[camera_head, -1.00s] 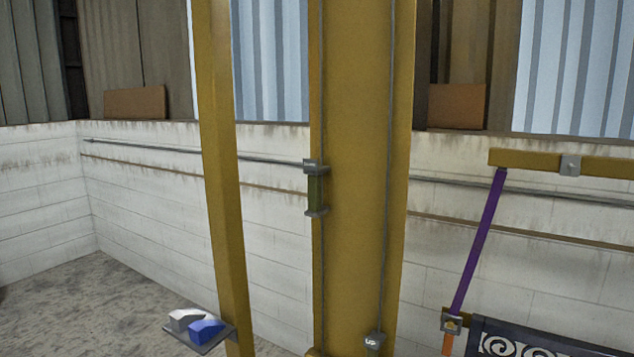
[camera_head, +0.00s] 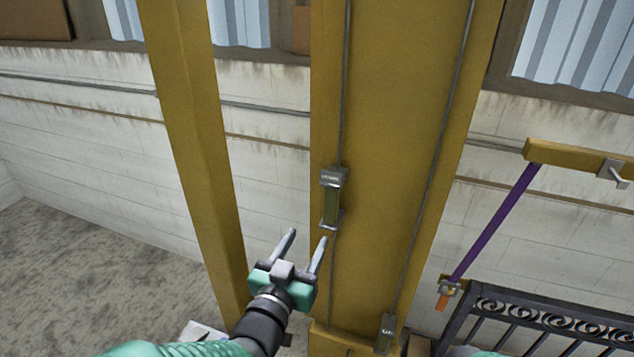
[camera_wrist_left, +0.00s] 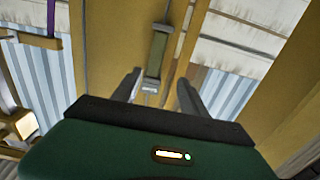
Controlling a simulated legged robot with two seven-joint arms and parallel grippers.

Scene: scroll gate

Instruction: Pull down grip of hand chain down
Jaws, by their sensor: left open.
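The down grip (camera_head: 333,197) is a green handle between two grey metal end pieces on a thin hand chain (camera_head: 345,90). It hangs in front of the wide yellow column. A second grip marked UP (camera_head: 386,333) hangs lower, at the right end of the other chain. My left gripper (camera_head: 307,240) is open and empty, just below and left of the down grip. In the left wrist view, the down grip (camera_wrist_left: 158,52) shows beyond and between the two open fingers (camera_wrist_left: 158,90), apart from them. My right gripper is not in view.
The yellow column (camera_head: 400,130) stands behind the chains, with a narrower yellow post (camera_head: 190,140) to its left. At the right are a purple strap (camera_head: 497,220), a yellow beam (camera_head: 580,158) and a black gate (camera_head: 540,322). Open floor lies at the left.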

